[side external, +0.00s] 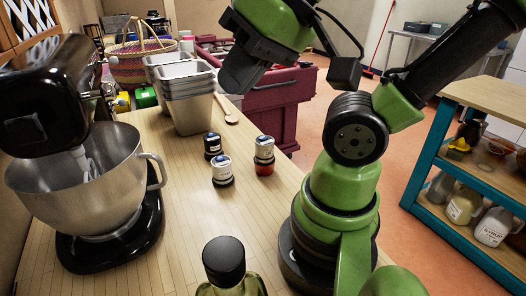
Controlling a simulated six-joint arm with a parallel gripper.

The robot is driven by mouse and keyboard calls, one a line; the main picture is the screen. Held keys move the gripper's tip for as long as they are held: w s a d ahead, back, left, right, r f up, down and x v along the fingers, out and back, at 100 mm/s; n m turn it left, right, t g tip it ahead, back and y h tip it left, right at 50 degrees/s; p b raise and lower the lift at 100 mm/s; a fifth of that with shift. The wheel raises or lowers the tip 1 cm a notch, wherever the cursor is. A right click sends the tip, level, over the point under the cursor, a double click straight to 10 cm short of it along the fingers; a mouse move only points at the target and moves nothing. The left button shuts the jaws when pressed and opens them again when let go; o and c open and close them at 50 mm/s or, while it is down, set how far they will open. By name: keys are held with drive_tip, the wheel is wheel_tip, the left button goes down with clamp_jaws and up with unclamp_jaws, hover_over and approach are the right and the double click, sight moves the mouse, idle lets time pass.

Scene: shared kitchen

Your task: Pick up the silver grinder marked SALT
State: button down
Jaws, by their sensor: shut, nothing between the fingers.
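Three small grinders stand upright on the wooden counter (185,240). One has a silver body and a dark base (222,169) and stands at the front. A black grinder (213,147) stands just behind it. A grinder with a silver upper part and a red lower part (264,157) stands to the right. The labels are too small to read, so I cannot tell which is marked SALT. My gripper (240,75), a dark grey shape at the end of the green arm, is shut and empty. It is raised above the counter, apart from the grinders.
A stand mixer with a steel bowl (75,185) fills the left. Stacked metal containers (190,105) and a wooden spoon (227,110) lie behind the grinders. A dark-capped bottle (224,262) stands at the front. A basket (135,65) is farther back. Bare counter surrounds the grinders' front.

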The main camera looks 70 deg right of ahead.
drive_tip(key=shift+c, duration=1.7)
unclamp_jaws()
